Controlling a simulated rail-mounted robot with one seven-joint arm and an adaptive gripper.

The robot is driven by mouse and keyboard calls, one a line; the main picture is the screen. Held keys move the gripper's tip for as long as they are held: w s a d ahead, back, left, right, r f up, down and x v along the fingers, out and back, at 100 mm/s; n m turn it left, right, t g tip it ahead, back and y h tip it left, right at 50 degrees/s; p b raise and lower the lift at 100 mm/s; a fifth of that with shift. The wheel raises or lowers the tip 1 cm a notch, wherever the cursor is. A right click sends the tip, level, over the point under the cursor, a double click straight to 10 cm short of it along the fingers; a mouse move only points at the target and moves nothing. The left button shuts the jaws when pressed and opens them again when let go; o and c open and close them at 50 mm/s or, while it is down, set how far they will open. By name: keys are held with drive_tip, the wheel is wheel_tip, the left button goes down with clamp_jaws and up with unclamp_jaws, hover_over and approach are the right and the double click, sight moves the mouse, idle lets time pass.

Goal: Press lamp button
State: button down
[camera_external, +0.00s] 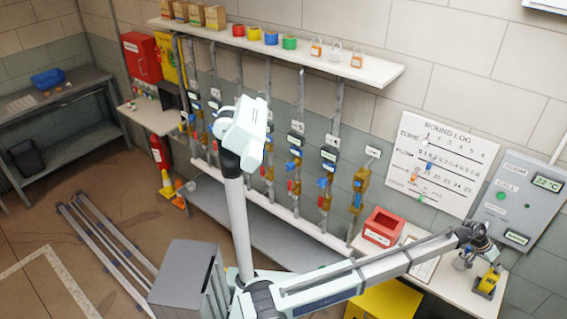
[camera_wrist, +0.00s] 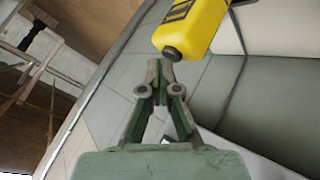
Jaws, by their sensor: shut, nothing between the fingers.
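A yellow device, likely the lamp (camera_external: 486,284), stands on the light table at the right. In the wrist view the yellow body (camera_wrist: 205,28) is at the top, with dark stripes on its side and a dark round knob, likely the button (camera_wrist: 171,53), at its lower left end. My gripper (camera_wrist: 159,66) is shut and empty, its fingertips just below the knob in the wrist view. I cannot tell whether they touch it. In the external view my gripper (camera_external: 489,255) is close above the yellow device, small and partly merged with it.
A grey wall panel (camera_external: 522,207) with a green button and displays hangs behind the table. A red bin (camera_external: 382,228) and a clipboard (camera_external: 424,268) lie left of the lamp. A white log board (camera_external: 440,163) is on the wall. A yellow box (camera_external: 385,302) stands below.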

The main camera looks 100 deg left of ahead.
sight(494, 271)
drive_tip(key=shift+r, duration=0.35)
drive_tip(key=shift+r, duration=0.1)
drive_tip(key=shift+r+p, duration=1.15)
drive_tip(key=shift+r, duration=1.8)
